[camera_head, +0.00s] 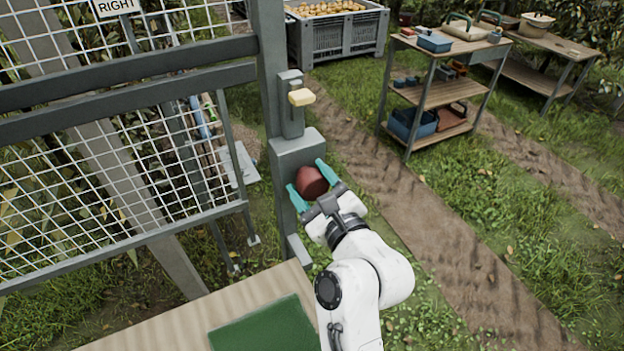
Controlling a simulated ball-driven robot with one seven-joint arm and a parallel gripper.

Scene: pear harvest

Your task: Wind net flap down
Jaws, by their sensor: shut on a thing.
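My gripper (306,180) is in the middle of the view, at the front of a grey box on the grey post (268,70). Its teal fingers are on either side of a dark red round knob (311,182) and are shut on it. The knob sits against the grey box (297,147). Above it, a small yellow handle (301,97) sticks out from a narrower grey housing. To the left is a framed panel of white wire netting (120,180) with grey rails. I cannot tell which part is the flap.
A wooden board with a green mat (264,326) lies at the bottom. A grey crate of pears (337,32) stands at the back. A shelf cart (440,90) and a wooden bench (540,50) are at the right. A dirt track (440,230) runs between grass. A RIGHT sign (115,6) hangs top left.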

